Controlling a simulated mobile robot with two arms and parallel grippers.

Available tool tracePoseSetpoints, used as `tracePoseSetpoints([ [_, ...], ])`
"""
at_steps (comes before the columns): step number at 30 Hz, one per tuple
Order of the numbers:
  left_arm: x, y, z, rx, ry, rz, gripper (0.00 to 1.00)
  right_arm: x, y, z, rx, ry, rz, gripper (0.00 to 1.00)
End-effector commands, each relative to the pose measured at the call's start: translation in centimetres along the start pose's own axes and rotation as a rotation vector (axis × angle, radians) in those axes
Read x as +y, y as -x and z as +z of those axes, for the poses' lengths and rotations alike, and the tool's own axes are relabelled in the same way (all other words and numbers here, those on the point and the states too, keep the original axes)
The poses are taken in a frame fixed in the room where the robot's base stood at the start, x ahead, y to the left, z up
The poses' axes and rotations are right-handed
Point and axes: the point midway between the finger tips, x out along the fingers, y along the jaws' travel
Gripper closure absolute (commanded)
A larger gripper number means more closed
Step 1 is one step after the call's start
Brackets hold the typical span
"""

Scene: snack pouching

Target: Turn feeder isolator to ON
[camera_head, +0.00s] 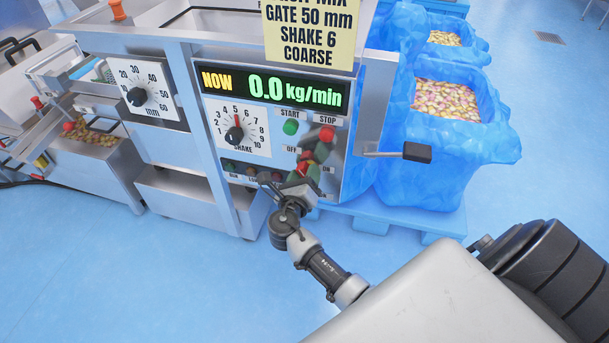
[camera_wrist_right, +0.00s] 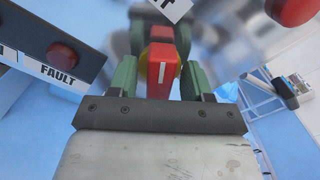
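The feeder isolator has a red handle (camera_wrist_right: 161,72) with a white line along it and some yellow behind it. In the head view the isolator is largely hidden by my right gripper (camera_head: 311,163), near the OFF and ON labels on the machine's front panel (camera_head: 352,105). In the right wrist view my right gripper (camera_wrist_right: 160,80) has its two green fingers on either side of the handle. Narrow gaps show beside the handle, so the fingers look open around it; contact at the tips is hidden. My left gripper is out of view.
A green START button (camera_head: 290,128) and a red STOP button (camera_head: 327,133) sit just above. The display (camera_head: 275,87) reads 0.0 kg/min. The SHAKE dial (camera_head: 234,133) is to the left. A lever handle (camera_head: 415,152) juts out right, before blue-lined bins (camera_head: 420,165).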

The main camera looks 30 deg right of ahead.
Motion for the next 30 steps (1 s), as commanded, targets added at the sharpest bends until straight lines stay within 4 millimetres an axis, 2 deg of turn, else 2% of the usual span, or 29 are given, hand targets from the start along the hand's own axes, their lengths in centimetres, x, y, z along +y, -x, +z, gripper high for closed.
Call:
tracePoseSetpoints([
  [1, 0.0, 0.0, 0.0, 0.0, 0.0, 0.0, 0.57, 0.0, 0.0, 0.0, 0.0, 0.0, 0.0, 0.59],
  [6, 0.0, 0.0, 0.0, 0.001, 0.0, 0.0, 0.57, 0.0, 0.0, 0.0, 0.0, 0.0, 0.0, 0.85],
  [9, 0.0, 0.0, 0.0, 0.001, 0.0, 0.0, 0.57, 0.0, 0.0, 0.0, 0.0, 0.0, 0.0, 0.96],
  [20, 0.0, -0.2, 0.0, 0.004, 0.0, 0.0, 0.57, -0.1, 0.1, 0.0, 0.0, -0.072, 0.001, 0.96],
  [30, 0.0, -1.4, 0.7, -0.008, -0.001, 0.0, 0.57, -0.2, 0.1, -0.1, 0.0, -0.336, 0.001, 0.96],
])
